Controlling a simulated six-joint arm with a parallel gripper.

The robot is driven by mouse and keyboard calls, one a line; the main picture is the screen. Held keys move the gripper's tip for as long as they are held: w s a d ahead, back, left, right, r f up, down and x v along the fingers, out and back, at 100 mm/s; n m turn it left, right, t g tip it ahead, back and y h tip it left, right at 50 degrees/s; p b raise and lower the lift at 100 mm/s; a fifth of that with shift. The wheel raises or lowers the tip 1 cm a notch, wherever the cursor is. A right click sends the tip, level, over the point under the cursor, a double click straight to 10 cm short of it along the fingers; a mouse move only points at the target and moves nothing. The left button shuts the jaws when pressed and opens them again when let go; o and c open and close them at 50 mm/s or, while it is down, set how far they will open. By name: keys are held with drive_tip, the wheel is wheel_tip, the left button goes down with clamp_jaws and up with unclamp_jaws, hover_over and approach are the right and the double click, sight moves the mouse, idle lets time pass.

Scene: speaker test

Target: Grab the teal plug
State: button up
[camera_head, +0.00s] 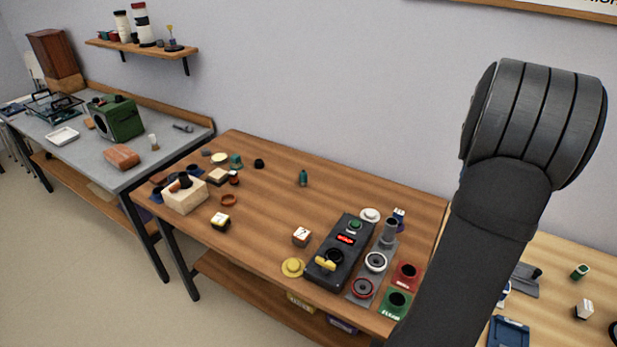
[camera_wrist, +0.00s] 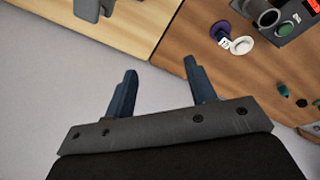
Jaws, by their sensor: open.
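A small upright teal piece (camera_head: 303,178), plug-like in shape, stands alone near the back edge of the wooden table (camera_head: 270,215). It also shows small at the right of the wrist view (camera_wrist: 284,90). A second teal piece (camera_head: 236,160) stands further left among small parts; I cannot tell for sure which one is the plug. My gripper (camera_wrist: 160,68) is open and empty, with both dark blue fingers apart. It is well away from both teal pieces. In the head view my gripper is not seen; only my arm shows at the right.
A dark device with a red display (camera_head: 338,252) stands on the table's right part, beside a grey strip with rings (camera_head: 376,262) and red (camera_head: 407,275) and green (camera_head: 396,302) holders. The table around the lone teal piece is clear.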

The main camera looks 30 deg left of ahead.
drive_tip(key=w+a+f, duration=0.2)
drive_tip(key=w+a, duration=0.1)
drive_tip(key=a, duration=0.9)
drive_tip(key=m+t+y, duration=0.1)
drive_tip(key=m+y, duration=0.1)
hover_over(303, 173)
drive_tip(key=s+d, duration=0.5)
wheel_tip(303, 173, down, 5)
drive_tip(key=x, duration=0.4)
drive_tip(key=a+x, duration=0.1)
drive_tip(key=x, duration=0.7)
drive_tip(key=shift+s+a, duration=0.2)
drive_tip(key=shift+a, duration=0.1)
drive_tip(key=shift+y, duration=0.3)
drive_tip(key=shift+x, duration=2.9)
drive_tip(key=shift+w+a+r, duration=0.1)
drive_tip(key=shift+w, duration=0.05)
drive_tip(key=c, duration=1.1)
